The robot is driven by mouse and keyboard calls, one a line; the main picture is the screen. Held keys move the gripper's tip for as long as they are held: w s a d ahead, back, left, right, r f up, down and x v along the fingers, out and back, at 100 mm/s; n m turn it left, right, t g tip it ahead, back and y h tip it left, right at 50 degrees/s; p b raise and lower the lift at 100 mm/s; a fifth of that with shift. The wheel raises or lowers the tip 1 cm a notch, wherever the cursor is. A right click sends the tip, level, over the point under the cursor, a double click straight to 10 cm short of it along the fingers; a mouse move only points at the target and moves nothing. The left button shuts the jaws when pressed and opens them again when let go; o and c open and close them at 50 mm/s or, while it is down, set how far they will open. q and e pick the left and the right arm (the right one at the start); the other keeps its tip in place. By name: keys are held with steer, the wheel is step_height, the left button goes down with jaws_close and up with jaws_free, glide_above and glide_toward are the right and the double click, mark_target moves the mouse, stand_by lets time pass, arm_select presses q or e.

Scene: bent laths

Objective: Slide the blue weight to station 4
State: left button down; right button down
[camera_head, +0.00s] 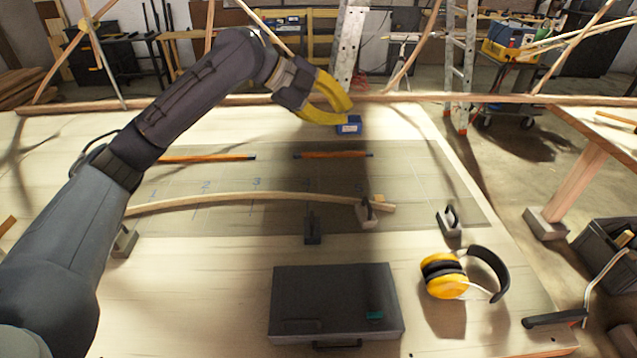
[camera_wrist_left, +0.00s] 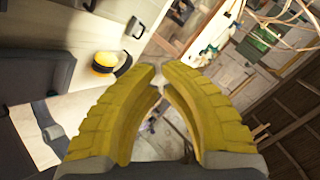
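My left gripper (camera_head: 348,112), with yellow fingers, hangs over the far edge of the table. A small blue block with a white label (camera_head: 349,126) lies just beyond the mat, close below the fingertips. It is the only plainly blue thing near the mat; I cannot tell for certain that it is the weight. Station 4 (camera_head: 307,184) is a faint number on the mat (camera_head: 430,180), partly in shadow. My right gripper is not in view.
A bent lath (camera_head: 235,198) crosses the mat. Handled weights stand near it: a dark one (camera_head: 312,232), a pale one (camera_head: 367,216) and one at the right (camera_head: 449,224). A dark case (camera_head: 335,300) and yellow earmuffs (camera_head: 445,277) lie in front.

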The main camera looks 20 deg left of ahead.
arm_select(q)
steer(key=s+d+f+m+g+y, duration=0.2)
steer(key=s+f, duration=0.2)
steer(key=f, duration=0.2)
steer(key=s+d+f+m+g+y, duration=0.1)
steer(key=s+f+m+y, duration=0.15)
steer(key=f, duration=0.45)
steer(key=m+g+y, duration=0.2)
steer(key=m+y, duration=0.1)
steer(key=y, duration=0.2)
glide_above(318, 255)
step_height(318, 255, down, 10)
steer(key=shift+n, duration=0.25)
steer(key=shift+f, duration=4.55)
steer(key=shift+w, duration=0.1)
steer(key=w+a, duration=0.1)
steer(key=w, duration=0.1)
steer(key=w+a, duration=0.1)
steer(key=w, duration=0.2)
steer(key=w+a, duration=0.2)
steer(key=w, duration=0.1)
